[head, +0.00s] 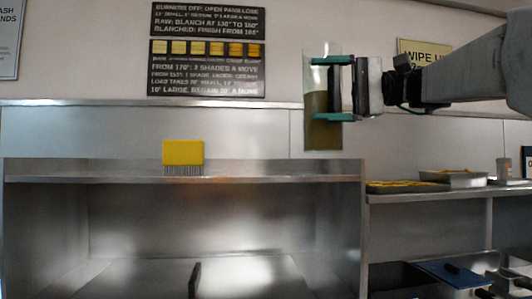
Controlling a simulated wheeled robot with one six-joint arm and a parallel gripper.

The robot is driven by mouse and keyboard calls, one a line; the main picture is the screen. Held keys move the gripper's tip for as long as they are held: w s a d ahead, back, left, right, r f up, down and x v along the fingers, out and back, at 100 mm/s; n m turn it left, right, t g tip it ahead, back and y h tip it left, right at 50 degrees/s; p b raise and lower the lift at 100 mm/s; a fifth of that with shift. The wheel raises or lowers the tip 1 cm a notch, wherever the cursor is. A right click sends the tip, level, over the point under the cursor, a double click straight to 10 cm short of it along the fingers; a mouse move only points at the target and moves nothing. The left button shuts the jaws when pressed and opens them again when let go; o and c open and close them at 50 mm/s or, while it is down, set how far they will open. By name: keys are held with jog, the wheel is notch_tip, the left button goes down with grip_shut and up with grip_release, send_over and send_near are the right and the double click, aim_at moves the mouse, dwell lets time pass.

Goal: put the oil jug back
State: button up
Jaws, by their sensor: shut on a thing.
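The oil jug (323,132) is a clear, upright vessel, partly filled with brownish-yellow oil, in the upper middle of the head view. My gripper (328,90) comes in from the right and is shut on the jug, with one green-tipped finger high and one low across it. The jug is held in the air in front of the back wall, above the level of the steel shelves. Nothing touches its base in this view.
A steel shelf (265,179) at left carries a yellow brush-like block (183,152) and is otherwise bare. The right shelf (385,198) holds trays of yellow food (405,186), a metal pan (467,179) and a small container (503,169). Dark and blue bins stand below.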

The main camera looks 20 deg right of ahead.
jog(key=w+a+f, duration=0.2)
jog(key=w+a, duration=0.1)
jog(key=w, duration=0.3)
jog(key=w+a+f, duration=0.2)
jog(key=w, duration=0.5)
jog(key=shift+w+a+f, duration=0.2)
jog(key=shift+a+f, duration=0.2)
jog(key=shift+f, duration=0.15)
jog(key=o, duration=1.4)
jog(key=v, duration=1.2)
